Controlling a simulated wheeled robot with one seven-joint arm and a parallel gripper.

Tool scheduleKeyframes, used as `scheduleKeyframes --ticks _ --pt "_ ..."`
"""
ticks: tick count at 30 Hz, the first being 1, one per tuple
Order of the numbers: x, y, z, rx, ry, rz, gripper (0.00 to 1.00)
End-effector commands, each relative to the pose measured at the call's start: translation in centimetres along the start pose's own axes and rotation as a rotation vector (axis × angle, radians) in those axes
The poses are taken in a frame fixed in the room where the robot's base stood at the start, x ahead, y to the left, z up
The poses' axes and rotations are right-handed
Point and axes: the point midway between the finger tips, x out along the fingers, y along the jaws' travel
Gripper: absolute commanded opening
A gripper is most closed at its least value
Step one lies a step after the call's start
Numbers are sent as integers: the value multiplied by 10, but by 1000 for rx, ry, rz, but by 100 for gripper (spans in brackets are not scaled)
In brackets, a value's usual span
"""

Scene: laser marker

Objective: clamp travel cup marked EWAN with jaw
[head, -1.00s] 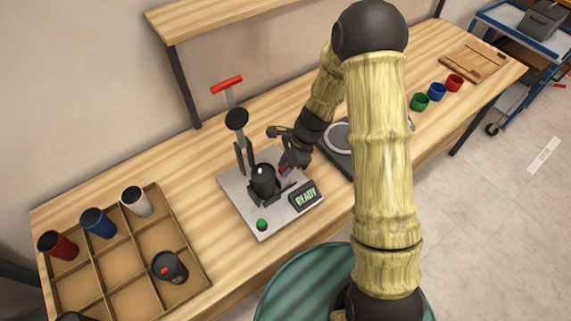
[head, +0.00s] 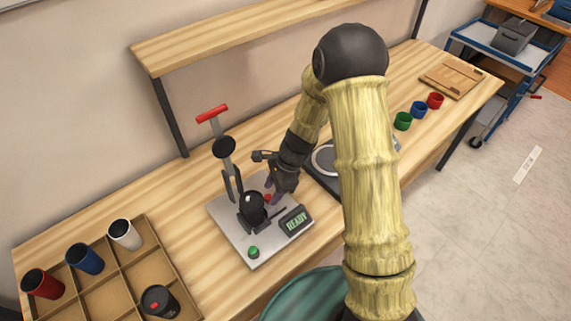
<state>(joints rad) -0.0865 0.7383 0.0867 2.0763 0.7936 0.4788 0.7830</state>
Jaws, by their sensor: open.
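A dark travel cup (head: 251,210) sits in the black jaw on the grey plate (head: 232,238) of the marking station. No name can be read on it. I cannot tell how tightly the jaw holds it. My gripper (head: 266,178) is open just behind and to the right of the cup, apart from it, close to a small red knob (head: 268,198) by the jaw. Whether it touches the knob is unclear. A lever with a red handle (head: 212,114) stands upright behind the cup. The display (head: 295,219) reads READY.
A divided crate (head: 186,297) at lower left holds red (head: 42,285), blue (head: 86,260), white (head: 124,235) and black (head: 160,303) cups. A green button (head: 253,252) is on the plate's front. Green, blue and red rings (head: 436,101) and a wooden board (head: 451,80) lie at right.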

Motion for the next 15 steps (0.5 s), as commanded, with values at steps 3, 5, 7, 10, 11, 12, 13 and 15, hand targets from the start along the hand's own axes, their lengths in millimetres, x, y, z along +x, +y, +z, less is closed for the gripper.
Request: scheduleKeyframes --ticks 3,5,7,10,11,12,13,15 --pt "-22 -1 0 -2 2 -5 45" --pt "-34 -1 0 -2 2 -5 45" --pt "-48 -1 0 -2 2 -5 45" --pt "-68 -1 0 -2 2 -5 45" --pt "-74 0 0 -1 2 -4 45" --pt "-82 -1 0 -1 2 -5 45" --pt "-88 -1 0 -1 2 -5 45" --pt "-102 -1 0 0 2 -6 45"
